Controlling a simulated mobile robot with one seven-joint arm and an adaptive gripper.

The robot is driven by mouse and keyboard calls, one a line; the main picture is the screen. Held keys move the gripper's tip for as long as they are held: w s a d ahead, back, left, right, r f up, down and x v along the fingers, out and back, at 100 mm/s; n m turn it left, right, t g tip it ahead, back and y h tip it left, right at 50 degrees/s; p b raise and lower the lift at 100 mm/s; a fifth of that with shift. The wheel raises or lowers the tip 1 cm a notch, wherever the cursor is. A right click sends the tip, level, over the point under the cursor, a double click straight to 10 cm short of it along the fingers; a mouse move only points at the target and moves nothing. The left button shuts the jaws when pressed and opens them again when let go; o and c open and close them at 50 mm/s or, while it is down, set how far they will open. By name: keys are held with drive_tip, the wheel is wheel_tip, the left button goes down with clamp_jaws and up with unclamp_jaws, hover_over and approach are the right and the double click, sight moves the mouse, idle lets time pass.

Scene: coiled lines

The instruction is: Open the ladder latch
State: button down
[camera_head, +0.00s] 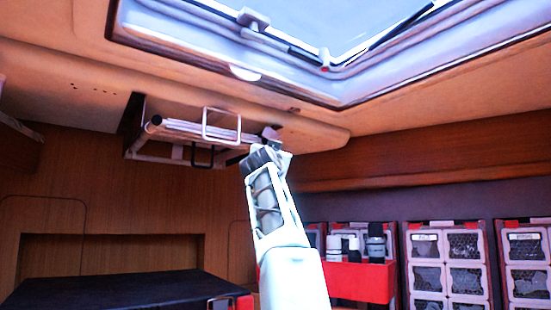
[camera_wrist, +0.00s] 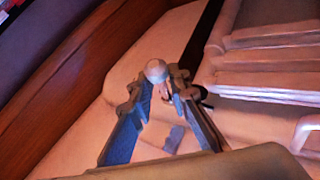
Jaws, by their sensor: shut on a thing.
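The folded ladder (camera_head: 180,128) is stowed against the ceiling beneath the hatch, with pale rails and thin loop handles. Its pale rails also show at the right of the wrist view (camera_wrist: 275,80). The ladder latch (camera_head: 270,133) is a small pale piece at the ladder's right end; in the wrist view its round knob (camera_wrist: 155,70) shows at the fingertips. My gripper (camera_head: 264,156) reaches up to it from below. In the wrist view my gripper (camera_wrist: 160,87) has its fingers closed in on the knob from both sides. The fingers partly hide the latch, so its exact position is unclear.
The ceiling hatch (camera_head: 290,62) lies above. A red bin (camera_head: 358,280) with several bottles and wall racks (camera_head: 447,262) stand at the right. A dark flat surface (camera_head: 120,292) is low at the left. The space left of my arm, below the ladder, is free.

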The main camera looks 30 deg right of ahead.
drive_tip(key=shift+s+r, duration=0.1)
drive_tip(key=shift+r, duration=0.05)
drive_tip(key=c, duration=1.8)
unclamp_jaws()
drive_tip(key=shift+a, duration=0.1)
drive_tip(key=shift+c, duration=0.2)
drive_tip(key=shift+v, duration=6)
drive_tip(key=shift+o, duration=0.2)
